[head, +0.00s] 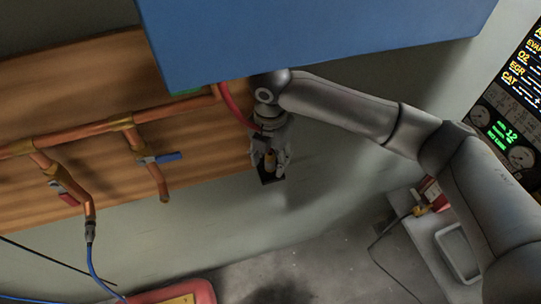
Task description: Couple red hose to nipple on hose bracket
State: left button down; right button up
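The red hose (235,112) curves down from under the blue panel into my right gripper (269,165). My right gripper points down in front of the wall, just right of the wooden board. Its fingers are on either side of the hose's end, and a brass-coloured fitting (269,160) shows between them. A small black plate (268,178), seemingly the hose bracket, is just below the fingertips. The fingers hide most of the bracket and its nipple, so I cannot tell whether hose and nipple touch. My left gripper is not in view.
A large blue panel (300,45) hangs over the gripper. Copper pipes (85,132) with red and blue valve handles run along the wooden board (205,150). A blue hose (92,262) hangs at left. A grey cart (440,245) and a gauge panel (505,130) stand at right.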

notch_tip(320, 180, up, 8)
jog(key=shift+f, duration=0.25)
dwell(0.4)
